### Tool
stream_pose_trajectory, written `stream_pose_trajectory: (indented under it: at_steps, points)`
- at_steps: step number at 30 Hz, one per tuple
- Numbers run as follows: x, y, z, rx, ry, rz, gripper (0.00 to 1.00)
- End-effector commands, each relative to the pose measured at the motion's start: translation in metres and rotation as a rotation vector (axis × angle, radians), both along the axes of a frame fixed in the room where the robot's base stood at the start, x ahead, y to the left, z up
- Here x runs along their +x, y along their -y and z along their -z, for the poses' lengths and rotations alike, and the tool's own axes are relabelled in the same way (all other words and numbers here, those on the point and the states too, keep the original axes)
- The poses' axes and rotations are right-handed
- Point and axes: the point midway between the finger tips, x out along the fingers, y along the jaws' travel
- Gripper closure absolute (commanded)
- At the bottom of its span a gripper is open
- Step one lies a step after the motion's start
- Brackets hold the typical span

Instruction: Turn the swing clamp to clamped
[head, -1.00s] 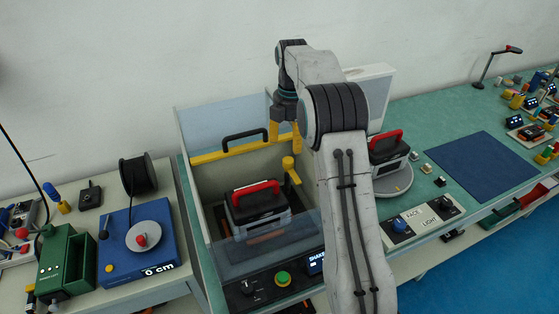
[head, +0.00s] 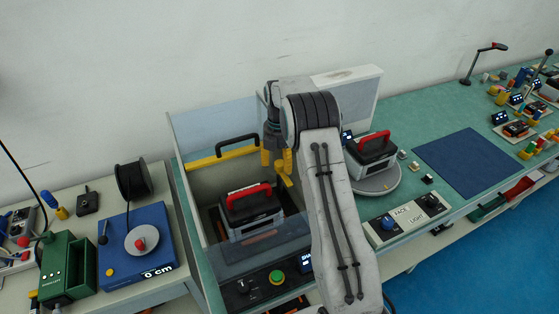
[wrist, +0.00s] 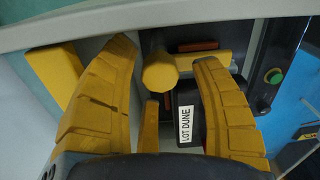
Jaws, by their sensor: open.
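The swing clamp is yellow, with a round knob and an arm, at the inner right side of the open shaker box. In the head view my gripper (head: 277,160) hangs over it and hides most of it; only its lower arm (head: 287,181) shows. In the wrist view the clamp's round knob (wrist: 160,73) lies between my two yellow fingers (wrist: 165,57), which are open, with visible gaps on both sides. A yellow bar part runs right from behind the knob. The black-and-grey unit with a red handle (head: 250,203) sits in the box.
A yellow bar with a black handle (head: 222,157) crosses the box's back left. The clear front panel and green button (head: 277,278) are in front. A second red-handled unit (head: 372,151) stands on a round plate to the right. A blue mat (head: 470,162) lies clear.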

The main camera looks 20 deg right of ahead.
Motion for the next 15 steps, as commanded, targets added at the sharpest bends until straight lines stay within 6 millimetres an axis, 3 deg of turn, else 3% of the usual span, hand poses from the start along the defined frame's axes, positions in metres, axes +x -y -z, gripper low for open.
stream_pose_trajectory:
  at_steps: [15]
  points:
    - [-0.0001, 0.0001, 0.0113, -0.001, 0.002, 0.0, 0.41]
